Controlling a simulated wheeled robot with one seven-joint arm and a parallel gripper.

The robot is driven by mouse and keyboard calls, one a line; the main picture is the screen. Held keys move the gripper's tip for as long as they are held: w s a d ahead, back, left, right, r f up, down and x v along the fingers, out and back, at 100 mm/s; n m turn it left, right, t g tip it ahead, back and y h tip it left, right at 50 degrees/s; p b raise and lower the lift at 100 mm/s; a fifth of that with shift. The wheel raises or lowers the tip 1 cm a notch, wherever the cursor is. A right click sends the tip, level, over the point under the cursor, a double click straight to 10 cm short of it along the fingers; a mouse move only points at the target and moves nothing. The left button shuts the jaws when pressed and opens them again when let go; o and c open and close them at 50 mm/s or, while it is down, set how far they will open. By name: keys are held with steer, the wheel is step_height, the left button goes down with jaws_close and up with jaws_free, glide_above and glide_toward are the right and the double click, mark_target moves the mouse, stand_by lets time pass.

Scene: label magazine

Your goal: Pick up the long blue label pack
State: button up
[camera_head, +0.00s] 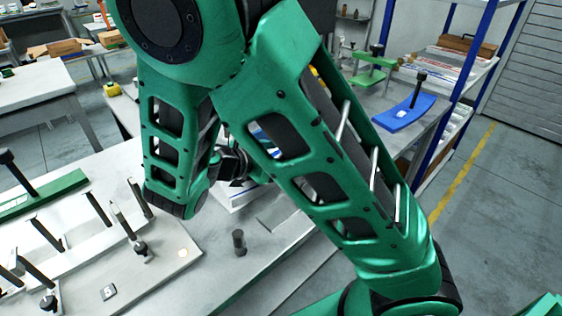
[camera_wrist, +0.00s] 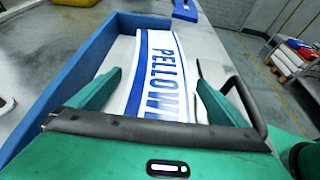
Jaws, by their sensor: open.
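In the wrist view, a long white label pack with blue stripes and blue lettering (camera_wrist: 160,60) lies lengthwise in a blue-walled tray (camera_wrist: 75,70). My gripper (camera_wrist: 158,82) is open, with one green finger on each side of the pack's near part. I cannot tell whether the fingers touch the pack. Its near end is hidden behind the gripper body. In the head view my gripper (camera_head: 238,168) is mostly hidden behind my green arm, above a white surface at the bench edge.
In the head view, a plate with several black posts (camera_head: 165,262) stands at the left, and a small dark cylinder (camera_head: 239,243) stands on the bench. A blue curved plate with a black handle (camera_head: 405,112) lies on the far bench. Shelving with blue posts (camera_head: 465,50) is behind.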

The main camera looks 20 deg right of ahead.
steer(key=c, duration=1.8)
